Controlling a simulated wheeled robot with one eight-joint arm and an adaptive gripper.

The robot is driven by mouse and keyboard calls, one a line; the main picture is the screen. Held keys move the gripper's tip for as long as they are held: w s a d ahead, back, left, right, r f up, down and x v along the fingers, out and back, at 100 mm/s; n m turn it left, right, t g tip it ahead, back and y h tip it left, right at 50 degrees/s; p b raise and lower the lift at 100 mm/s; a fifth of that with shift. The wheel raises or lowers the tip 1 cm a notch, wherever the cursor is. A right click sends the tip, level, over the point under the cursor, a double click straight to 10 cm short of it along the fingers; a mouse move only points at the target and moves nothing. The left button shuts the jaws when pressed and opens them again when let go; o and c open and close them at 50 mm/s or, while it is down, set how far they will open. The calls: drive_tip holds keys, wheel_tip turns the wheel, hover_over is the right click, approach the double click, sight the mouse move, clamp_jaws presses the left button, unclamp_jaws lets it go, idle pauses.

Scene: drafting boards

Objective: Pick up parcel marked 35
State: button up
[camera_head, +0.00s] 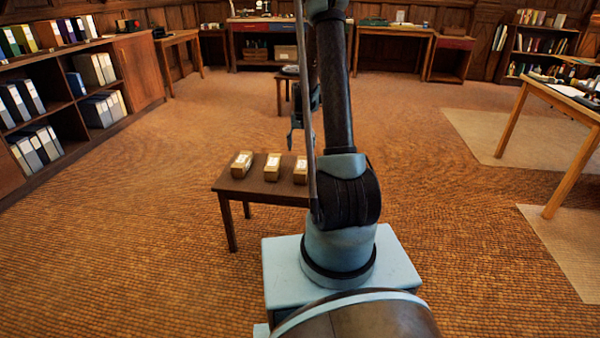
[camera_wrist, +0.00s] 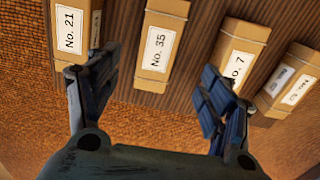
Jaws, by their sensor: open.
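The parcel marked No. 35 (camera_wrist: 158,45) is a brown box with a white label. In the wrist view it lies near the top centre, between and beyond my fingertips, apart from them. My gripper (camera_wrist: 160,78) is open and empty, with its two dark fingers spread wide. In the head view my gripper (camera_head: 299,137) hangs over the far side of the small table, partly hidden by my arm. The head view shows three labelled parcels there, their numbers too small to read.
In the wrist view, parcel No. 21 (camera_wrist: 70,38) is left of No. 35, parcel No. 7 (camera_wrist: 240,52) is right, partly behind a finger, and another parcel (camera_wrist: 291,82) lies farther right. They stand on a low brown table (camera_head: 258,192). Open floor (camera_head: 140,230) lies to its left.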

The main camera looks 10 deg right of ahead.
sight(302, 163)
wheel_tip(302, 163, down, 7)
drive_tip(key=shift+w+d+f, duration=0.1)
drive_tip(key=shift+w+f, duration=0.05)
drive_tip(key=shift+f, duration=0.8)
drive_tip(key=shift+w+d+f, duration=0.1)
drive_tip(key=shift+w+f, duration=0.05)
drive_tip(key=shift+f, duration=1.55)
drive_tip(key=shift+c, duration=0.5)
drive_tip(key=c, duration=1.4)
